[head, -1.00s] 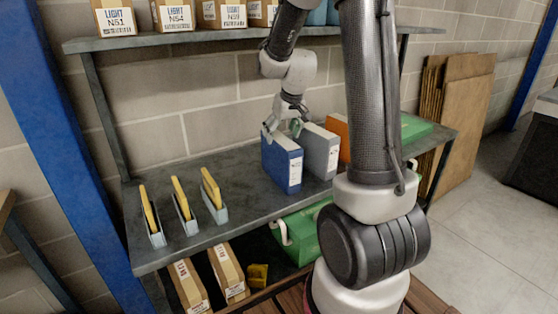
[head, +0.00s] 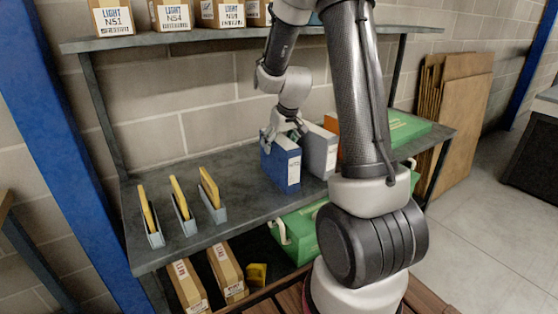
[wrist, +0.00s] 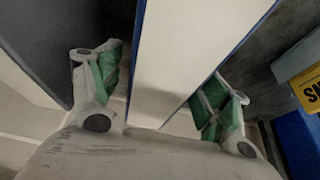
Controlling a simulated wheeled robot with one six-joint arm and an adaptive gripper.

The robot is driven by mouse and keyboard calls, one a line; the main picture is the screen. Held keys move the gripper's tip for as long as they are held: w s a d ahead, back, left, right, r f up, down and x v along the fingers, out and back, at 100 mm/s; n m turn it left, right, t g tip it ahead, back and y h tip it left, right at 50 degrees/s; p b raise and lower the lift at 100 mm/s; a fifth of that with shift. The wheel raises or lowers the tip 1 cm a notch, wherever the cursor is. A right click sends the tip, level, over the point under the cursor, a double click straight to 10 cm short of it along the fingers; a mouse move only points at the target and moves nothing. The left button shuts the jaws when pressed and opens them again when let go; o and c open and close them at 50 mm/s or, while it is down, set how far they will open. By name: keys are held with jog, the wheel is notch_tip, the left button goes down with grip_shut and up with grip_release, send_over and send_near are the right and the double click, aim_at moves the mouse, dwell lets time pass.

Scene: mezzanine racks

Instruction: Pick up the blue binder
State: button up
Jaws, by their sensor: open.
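The blue binder (head: 281,163) stands upright on the middle shelf, a white label on its spine. My gripper (head: 285,135) is at its top edge in the head view, fingers pointing down. In the wrist view the binder (wrist: 195,50) shows as a pale band with blue edges between my two spread, green-padded fingers (wrist: 160,95). The fingers lie on either side of it, open. I cannot tell whether either finger touches it. My gripper hides part of the binder's top.
A grey binder (head: 319,152) stands close on the right, with an orange one (head: 332,124) partly hidden behind it. Slim yellow items in grey holders (head: 213,196) stand to the left. A green case (head: 408,127) lies at the right. The shelf (head: 240,184) is clear before the binder.

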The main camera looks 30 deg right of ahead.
dwell(0.3)
grip_shut()
dwell(0.3)
